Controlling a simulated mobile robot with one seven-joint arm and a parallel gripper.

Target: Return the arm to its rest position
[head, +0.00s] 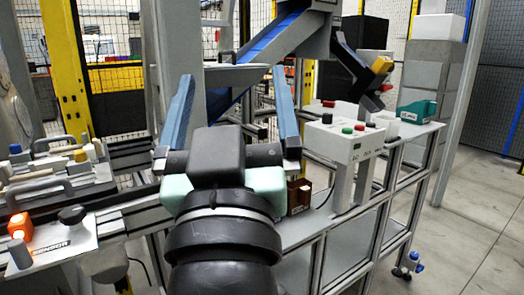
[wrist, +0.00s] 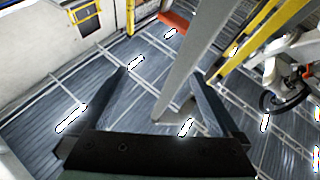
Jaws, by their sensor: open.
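My gripper (head: 232,115) is raised in the middle of the head view, its two long blue-grey fingers spread wide apart with nothing between them. My black wrist and forearm fill the bottom centre of the head view and hide part of the bench behind. I cannot tell from these views how far the arm is from its rest position.
A white control box (head: 336,139) with coloured buttons stands on a framed bench at the right, near a teal device (head: 417,112). A grey post (head: 178,60) rises behind my gripper. Open floor (head: 470,225) lies at right.

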